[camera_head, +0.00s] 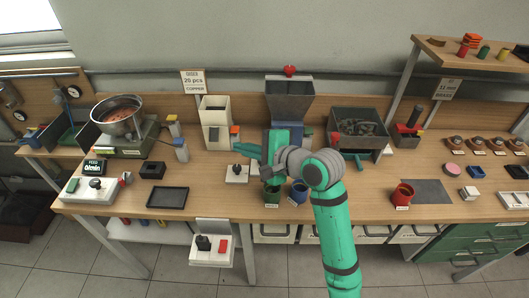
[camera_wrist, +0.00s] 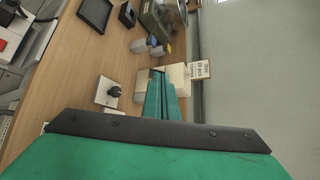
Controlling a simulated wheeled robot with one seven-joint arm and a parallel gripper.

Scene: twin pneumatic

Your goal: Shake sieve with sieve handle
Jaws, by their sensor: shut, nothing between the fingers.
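A dark grey open box (camera_head: 345,141) with dark lumps in it stands at the back of the bench, right of the middle. It looks like the sieve. A small dark green part (camera_head: 360,159) at its front may be the sieve handle. My gripper (camera_head: 241,148) is well to the left of it, pointing left above the bench. In the wrist view its green fingers (camera_wrist: 163,92) are together and empty, in front of the cream bin. The sieve and its handle do not show in the wrist view.
A cream bin (camera_head: 216,125) stands close beyond my gripper, and a white base with a black knob (camera_head: 237,174) is just below it. A grey hopper (camera_head: 289,100) is behind my arm. Green and blue cups (camera_head: 299,192) stand near my wrist; a red cup (camera_head: 402,194) is at right.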

